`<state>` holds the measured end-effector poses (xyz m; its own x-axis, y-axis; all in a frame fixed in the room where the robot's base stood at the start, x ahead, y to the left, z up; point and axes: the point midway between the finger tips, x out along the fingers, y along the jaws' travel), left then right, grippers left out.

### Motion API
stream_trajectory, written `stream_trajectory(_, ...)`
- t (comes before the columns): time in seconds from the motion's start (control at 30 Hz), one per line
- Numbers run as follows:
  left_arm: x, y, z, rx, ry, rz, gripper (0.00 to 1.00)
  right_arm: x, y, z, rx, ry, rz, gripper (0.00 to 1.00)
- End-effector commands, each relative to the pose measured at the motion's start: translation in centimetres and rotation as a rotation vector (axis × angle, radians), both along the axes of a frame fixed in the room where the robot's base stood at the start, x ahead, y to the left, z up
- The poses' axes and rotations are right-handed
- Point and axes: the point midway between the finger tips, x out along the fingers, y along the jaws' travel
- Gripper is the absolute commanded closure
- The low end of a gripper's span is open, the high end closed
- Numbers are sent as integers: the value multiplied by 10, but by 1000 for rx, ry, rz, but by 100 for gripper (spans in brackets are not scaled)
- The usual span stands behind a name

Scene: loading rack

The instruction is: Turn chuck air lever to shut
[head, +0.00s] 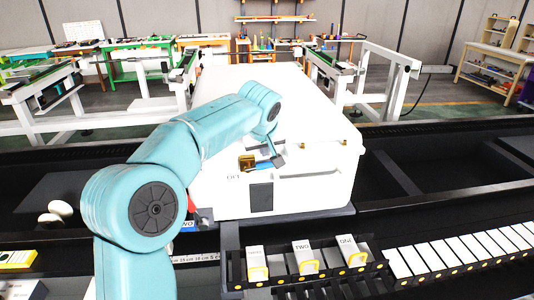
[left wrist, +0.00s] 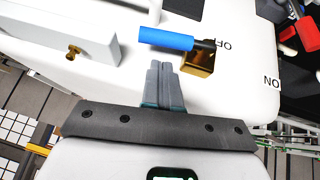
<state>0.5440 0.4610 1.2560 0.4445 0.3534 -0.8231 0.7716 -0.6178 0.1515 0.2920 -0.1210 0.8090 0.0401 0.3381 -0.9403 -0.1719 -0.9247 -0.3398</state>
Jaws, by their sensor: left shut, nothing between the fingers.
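The chuck air lever has a blue handle (left wrist: 166,39) on a brass valve body (left wrist: 199,62), on the white machine housing. In the left wrist view the handle points left from the valve. "OFF" (left wrist: 227,44) is printed close by the valve, and "ON" (left wrist: 271,82) farther right. My left gripper (left wrist: 164,66) is shut and empty, its tips just below the handle; I cannot tell whether they touch it. In the head view the brass valve (head: 247,163) and blue handle (head: 263,165) show beside my left gripper (head: 278,160). My right gripper is not in view.
The white housing (head: 310,192) fills the middle. In front stands a black rack with labelled white blocks (head: 304,256), and a row of white plates (head: 455,252) lies to the right. A white block with a brass knob (left wrist: 72,50) is left of the lever in the left wrist view.

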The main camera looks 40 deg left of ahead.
Motion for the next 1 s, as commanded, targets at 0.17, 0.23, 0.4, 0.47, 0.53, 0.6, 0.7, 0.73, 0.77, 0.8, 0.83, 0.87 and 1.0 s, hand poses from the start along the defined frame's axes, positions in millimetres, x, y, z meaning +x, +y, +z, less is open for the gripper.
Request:
stream_trajectory(0.17, 0, -4, -15, 1, 0, 1, 100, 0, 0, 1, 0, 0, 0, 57)
stream_trajectory(0.23, 1, -5, -17, 2, -1, 0, 100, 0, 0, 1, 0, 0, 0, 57)
stream_trajectory(0.4, 1, -6, -18, 2, -1, 0, 100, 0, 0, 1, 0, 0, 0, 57)
stream_trajectory(0.47, 1, -5, -17, 2, -1, 0, 100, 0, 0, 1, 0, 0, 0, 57)
stream_trajectory(0.53, 1, -5, -18, 2, -1, 0, 100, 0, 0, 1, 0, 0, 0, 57)
stream_trajectory(0.6, 1, -5, -20, 2, -1, 0, 100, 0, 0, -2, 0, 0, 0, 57)
stream_trajectory(0.7, 1, -6, -28, 1, -2, 1, 100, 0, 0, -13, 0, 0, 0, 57)
stream_trajectory(0.73, 1, -6, -31, 2, -1, 2, 100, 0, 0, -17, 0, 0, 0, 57)
stream_trajectory(0.77, 0, -7, -34, 1, -2, 1, 100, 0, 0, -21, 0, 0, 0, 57)
stream_trajectory(0.8, 1, -7, -36, 2, -1, 0, 100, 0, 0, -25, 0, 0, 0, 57)
stream_trajectory(0.83, 2, -8, -37, 2, -1, 0, 100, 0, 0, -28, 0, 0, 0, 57)
stream_trajectory(0.87, 2, -8, -37, 2, -1, 0, 100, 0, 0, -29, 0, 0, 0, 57)
stream_trajectory(1.0, 2, -8, -33, 1, -1, 0, 100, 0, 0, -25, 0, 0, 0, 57)
